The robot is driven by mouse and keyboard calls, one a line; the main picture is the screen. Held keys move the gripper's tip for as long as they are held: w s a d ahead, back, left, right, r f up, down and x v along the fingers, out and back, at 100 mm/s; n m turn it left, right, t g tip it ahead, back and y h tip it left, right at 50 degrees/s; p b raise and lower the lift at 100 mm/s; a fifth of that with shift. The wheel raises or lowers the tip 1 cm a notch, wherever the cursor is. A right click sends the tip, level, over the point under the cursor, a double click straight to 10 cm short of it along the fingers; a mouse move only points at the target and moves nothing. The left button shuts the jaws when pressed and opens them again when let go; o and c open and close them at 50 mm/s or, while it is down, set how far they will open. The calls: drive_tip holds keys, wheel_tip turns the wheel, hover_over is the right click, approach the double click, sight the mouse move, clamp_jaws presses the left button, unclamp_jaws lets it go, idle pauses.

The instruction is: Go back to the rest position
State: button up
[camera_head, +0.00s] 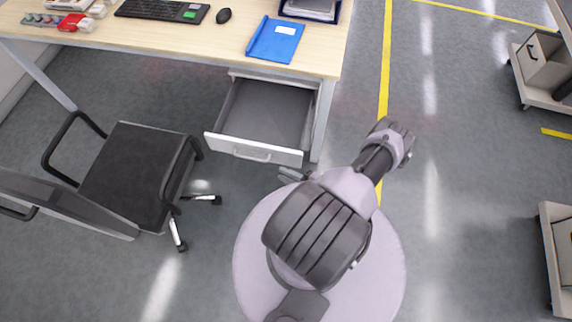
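My arm rises from my round base at the lower centre of the head view and reaches up and to the right over the floor.
A desk (200,47) with a blue folder (275,40) stands at the upper left. Its empty drawer (262,115) is pulled open near my base. A black chair (135,175) stands left. Trolleys (556,258) line the right edge. The floor (465,150) between is clear.

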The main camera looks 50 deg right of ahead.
drive_tip(key=shift+s, duration=0.1)
idle(0.3)
drive_tip(key=w+r+n+g+y, duration=0.3)
drive_tip(key=w+r+n+y, duration=0.15)
drive_tip(key=r, duration=0.55)
drive_tip(key=w+r+n+g+y, duration=0.3)
drive_tip(key=w+r+n, duration=0.15)
drive_tip(key=r, duration=0.55)
drive_tip(key=w+a+r+n+g, duration=0.2)
drive_tip(key=a+r, duration=0.1)
drive_tip(key=r, duration=0.3)
drive_tip(key=w+a+r+n+g, duration=0.1)
drive_tip(key=w+a+r+g, duration=0.25)
drive_tip(key=r, duration=0.35)
drive_tip(key=s+a+r+n+g+h, duration=0.1)
drive_tip(key=s+a+r+n+h, duration=0.15)
drive_tip(key=a+r, duration=0.45)
drive_tip(key=s+a+r+n+g+h, duration=0.1)
drive_tip(key=s+a+r+n, duration=0.15)
drive_tip(key=a+r, duration=0.55)
drive_tip(key=s+a+r+n+t+h, duration=0.2)
drive_tip(key=s+a+r, duration=0.3)
drive_tip(key=s, duration=0.3)
drive_tip(key=shift+s+a+r+t+h, duration=0.35)
drive_tip(key=shift+a+r+t+h, duration=0.05)
drive_tip(key=shift+r+t, duration=0.4)
drive_tip(key=shift+d, duration=0.1)
